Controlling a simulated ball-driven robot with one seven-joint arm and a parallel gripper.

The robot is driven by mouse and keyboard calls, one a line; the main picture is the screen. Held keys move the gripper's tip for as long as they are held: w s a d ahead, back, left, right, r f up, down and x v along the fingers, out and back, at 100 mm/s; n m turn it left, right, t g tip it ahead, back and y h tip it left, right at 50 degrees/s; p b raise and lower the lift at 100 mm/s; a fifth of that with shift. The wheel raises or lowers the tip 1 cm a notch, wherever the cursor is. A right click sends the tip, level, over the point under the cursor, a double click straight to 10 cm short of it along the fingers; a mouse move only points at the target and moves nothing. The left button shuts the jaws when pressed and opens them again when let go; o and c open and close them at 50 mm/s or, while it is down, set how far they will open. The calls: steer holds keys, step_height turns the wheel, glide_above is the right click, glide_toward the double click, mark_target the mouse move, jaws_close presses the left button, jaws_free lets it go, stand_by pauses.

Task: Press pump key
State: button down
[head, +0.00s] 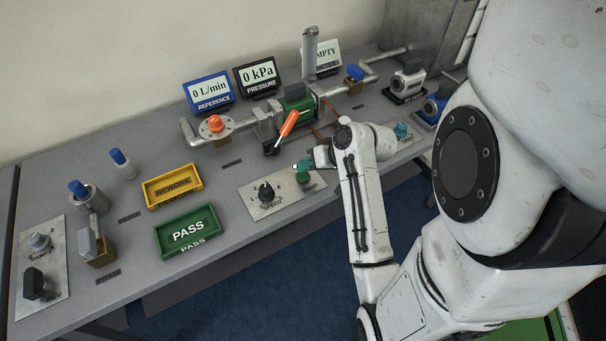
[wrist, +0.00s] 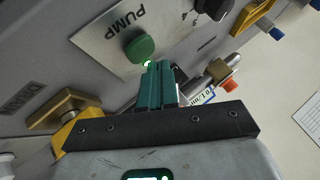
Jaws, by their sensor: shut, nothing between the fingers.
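The pump key is a round green button (head: 303,178) on a metal plate (head: 264,204), beside a black speed knob (head: 266,192). It also shows in the wrist view (wrist: 139,45), next to the word PUMP. My gripper (head: 302,165) is at the pump key in the head view. In the wrist view its teal fingers (wrist: 158,68) are shut together with nothing between them, their tips right by the key's edge. A small bright green light shows there. I cannot tell whether the tips touch the key.
The reference display (head: 209,90) reads 0 L/min and the pressure display (head: 257,74) reads 0 kPa. Pipework with an orange-handled lever (head: 289,123) stands behind the plate. A yellow rework tray (head: 172,198) and a green pass tray (head: 188,250) lie to the left.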

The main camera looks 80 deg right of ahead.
mark_target(306, 176)
steer(key=shift+f, duration=0.2)
stand_by(0.4)
steer(key=shift+f, duration=0.25)
steer(key=shift+f, duration=0.4)
stand_by(0.8)
steer(key=shift+r, duration=0.15)
steer(key=shift+r+p, duration=0.7)
steer(key=shift+p, duration=0.2)
step_height(306, 176, up, 5)
steer(key=p, duration=0.5)
stand_by(0.7)
